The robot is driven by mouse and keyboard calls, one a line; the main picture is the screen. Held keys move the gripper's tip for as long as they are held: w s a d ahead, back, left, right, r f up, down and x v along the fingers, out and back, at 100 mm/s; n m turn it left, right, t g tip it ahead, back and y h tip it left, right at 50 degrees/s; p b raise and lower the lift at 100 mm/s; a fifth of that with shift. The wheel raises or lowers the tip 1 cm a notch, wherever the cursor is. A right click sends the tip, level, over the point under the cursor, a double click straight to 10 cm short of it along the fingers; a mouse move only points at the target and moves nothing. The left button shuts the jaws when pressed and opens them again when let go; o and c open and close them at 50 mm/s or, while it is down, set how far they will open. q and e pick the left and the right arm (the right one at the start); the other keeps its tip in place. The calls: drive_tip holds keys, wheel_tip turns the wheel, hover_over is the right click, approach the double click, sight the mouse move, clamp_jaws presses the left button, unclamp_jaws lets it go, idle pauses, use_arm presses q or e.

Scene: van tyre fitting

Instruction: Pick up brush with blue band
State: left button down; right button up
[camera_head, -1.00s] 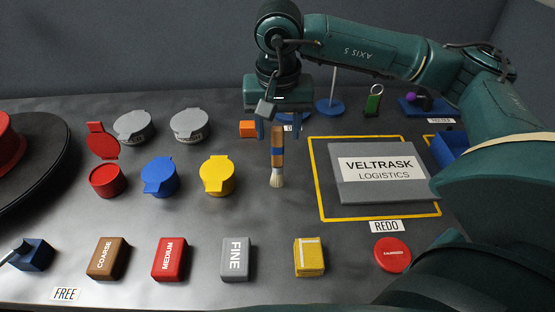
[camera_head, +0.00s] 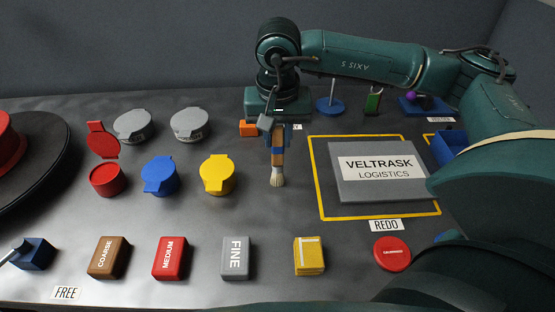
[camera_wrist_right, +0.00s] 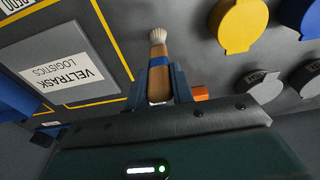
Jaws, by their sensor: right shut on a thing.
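The brush with the blue band (camera_head: 278,157) has a wooden handle and pale bristles that point down. It stands roughly upright at the middle of the table, behind and right of the yellow pot. My right gripper (camera_head: 278,133) is over it, with its fingers around the handle. In the right wrist view, the brush (camera_wrist_right: 158,65) sits between the two blue fingers of my right gripper (camera_wrist_right: 160,85), which is shut on the handle. Whether the bristles touch the table, I cannot tell. My left gripper is not in view.
A yellow pot (camera_head: 217,175), blue pot (camera_head: 160,176) and open red pot (camera_head: 105,180) stand left. An orange block (camera_head: 248,128) lies close behind the brush. The grey VELTRASK panel (camera_head: 350,190) is right. Labelled blocks line the front, including a grey FINE block (camera_head: 236,262).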

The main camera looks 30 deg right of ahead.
drive_tip(key=shift+c, duration=0.5)
drive_tip(key=shift+r, duration=0.2)
wheel_tip(320, 180, up, 10)
drive_tip(key=shift+f, duration=0.15)
clamp_jaws()
